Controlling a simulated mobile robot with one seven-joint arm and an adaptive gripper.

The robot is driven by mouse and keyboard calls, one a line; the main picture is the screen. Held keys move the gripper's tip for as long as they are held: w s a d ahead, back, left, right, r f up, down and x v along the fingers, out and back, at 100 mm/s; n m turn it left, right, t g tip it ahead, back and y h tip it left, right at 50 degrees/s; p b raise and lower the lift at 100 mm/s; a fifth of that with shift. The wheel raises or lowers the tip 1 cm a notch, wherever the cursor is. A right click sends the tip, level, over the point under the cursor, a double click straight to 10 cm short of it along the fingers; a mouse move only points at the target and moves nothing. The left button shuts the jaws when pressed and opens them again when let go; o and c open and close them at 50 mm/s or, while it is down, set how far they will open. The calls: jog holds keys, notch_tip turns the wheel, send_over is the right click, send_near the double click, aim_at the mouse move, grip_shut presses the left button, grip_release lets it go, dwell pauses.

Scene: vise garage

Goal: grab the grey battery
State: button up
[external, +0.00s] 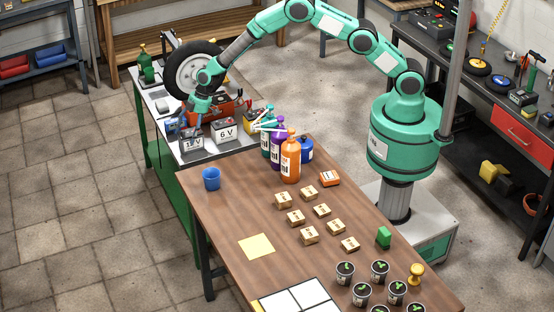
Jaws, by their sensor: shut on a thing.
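My teal arm reaches over the green-sided workbench (203,156) at the back left. My gripper (188,131) points down at the top of a grey battery (193,145) with a pale label near the bench's front edge. The gripper is shut on this battery, with its fingers partly hidden by the arm. I cannot tell whether the battery is lifted off the bench. A second, lighter grey battery marked 6 V (224,131) stands just to the right, apart from the fingers.
A wheel (187,72) and a red toolbox (230,107) stand behind the batteries. Several bottles, among them an orange one (290,160), stand to the right. A blue cup (211,178) is on the wooden table (228,215), whose left front is mostly clear.

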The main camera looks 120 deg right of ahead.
aim_at(189, 130)
jog(key=shift+r, duration=0.1)
jog(key=shift+c, duration=0.8)
jog(key=shift+w+r, duration=0.1)
jog(key=shift+r, duration=0.05)
jog(key=shift+r+p, duration=1)
jog(key=shift+r, duration=3.85)
